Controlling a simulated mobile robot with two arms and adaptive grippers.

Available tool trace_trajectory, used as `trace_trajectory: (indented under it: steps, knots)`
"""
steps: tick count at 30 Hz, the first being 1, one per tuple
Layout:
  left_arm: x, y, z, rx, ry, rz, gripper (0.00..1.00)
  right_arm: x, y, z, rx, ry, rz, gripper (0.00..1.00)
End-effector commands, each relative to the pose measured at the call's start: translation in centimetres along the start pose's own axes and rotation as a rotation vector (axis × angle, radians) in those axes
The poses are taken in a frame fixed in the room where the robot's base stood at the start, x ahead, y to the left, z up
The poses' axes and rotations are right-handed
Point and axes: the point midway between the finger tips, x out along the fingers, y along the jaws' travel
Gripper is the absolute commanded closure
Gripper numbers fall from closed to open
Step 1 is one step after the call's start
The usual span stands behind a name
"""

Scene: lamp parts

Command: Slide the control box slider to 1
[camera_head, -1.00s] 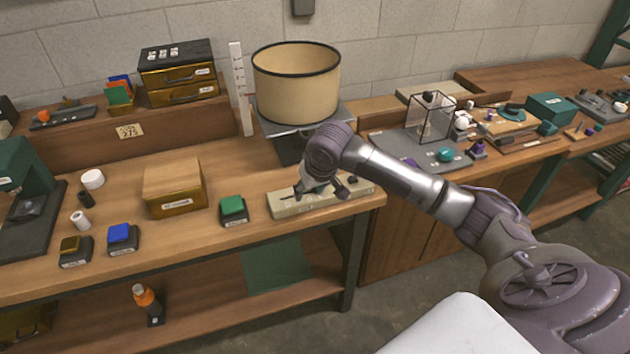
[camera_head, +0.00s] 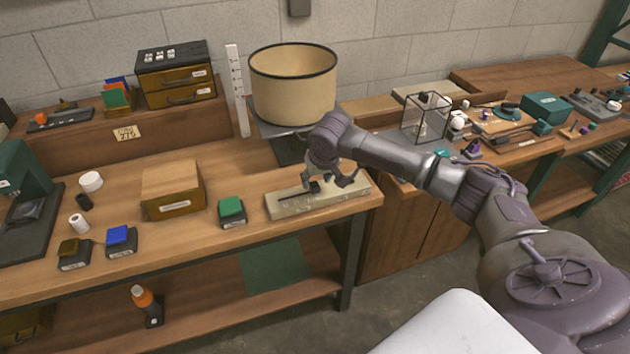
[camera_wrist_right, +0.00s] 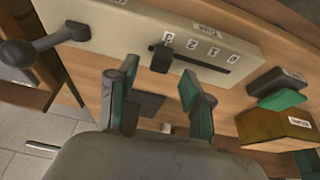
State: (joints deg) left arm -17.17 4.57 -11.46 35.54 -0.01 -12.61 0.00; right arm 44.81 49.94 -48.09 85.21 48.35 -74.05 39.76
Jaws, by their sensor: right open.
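The control box (camera_head: 290,205) is a long beige box near the table's front right edge. In the right wrist view the control box (camera_wrist_right: 130,28) has a dark slot with a black slider knob (camera_wrist_right: 160,58). The knob stands at the slot's left end, beneath the leftmost of several white label tiles; a tile that looks like a 1 (camera_wrist_right: 212,51) is farther right. My right gripper (camera_head: 331,185) is open above the box. In the wrist view my right gripper's fingertips (camera_wrist_right: 158,71) stand on either side of the knob, apart from it as far as I can tell. My left gripper is out of view.
A lever with a dark ball (camera_wrist_right: 18,53) sticks out from the box's end. A green-topped button block (camera_head: 231,212) and a wooden box (camera_head: 172,190) stand to the left. A large beige drum (camera_head: 293,88) is behind. The floor is clear in front.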

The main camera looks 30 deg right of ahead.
Motion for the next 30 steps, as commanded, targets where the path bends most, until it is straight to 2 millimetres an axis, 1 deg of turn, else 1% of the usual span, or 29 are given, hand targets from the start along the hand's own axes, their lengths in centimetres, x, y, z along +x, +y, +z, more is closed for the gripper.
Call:
trace_trajectory:
  steps: [1,3,6,9,16,17,18,25,26,30]
  knots:
    - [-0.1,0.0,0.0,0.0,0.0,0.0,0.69,0.7,-0.1,0.0,0.001,-0.002,-0.001,0.5]
    - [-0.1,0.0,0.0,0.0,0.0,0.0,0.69,1.5,-0.1,0.0,0.0,-0.002,-0.001,0.5]
    - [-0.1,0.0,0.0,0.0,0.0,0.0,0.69,2.3,-0.1,0.0,0.0,-0.001,-0.001,0.5]
    - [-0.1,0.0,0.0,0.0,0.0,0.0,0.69,2.6,-0.1,0.0,-0.001,0.0,-0.001,0.5]
    - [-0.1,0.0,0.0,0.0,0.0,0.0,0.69,2.7,-0.1,0.0,-0.001,0.001,-0.001,0.5]
    - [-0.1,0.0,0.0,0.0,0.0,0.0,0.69,2.7,-0.1,0.0,-0.001,0.0,-0.001,0.52]
    - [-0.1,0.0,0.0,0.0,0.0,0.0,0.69,2.7,-0.1,0.0,-0.001,0.0,-0.001,0.58]
    - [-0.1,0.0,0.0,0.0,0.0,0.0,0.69,2.7,0.0,0.0,-0.001,0.0,-0.001,0.97]
    - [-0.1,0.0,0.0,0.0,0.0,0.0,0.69,2.7,0.0,0.0,-0.001,0.0,-0.001,1.0]
    - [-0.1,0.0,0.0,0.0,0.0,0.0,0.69,2.7,0.0,0.0,-0.001,0.0,-0.001,1.0]
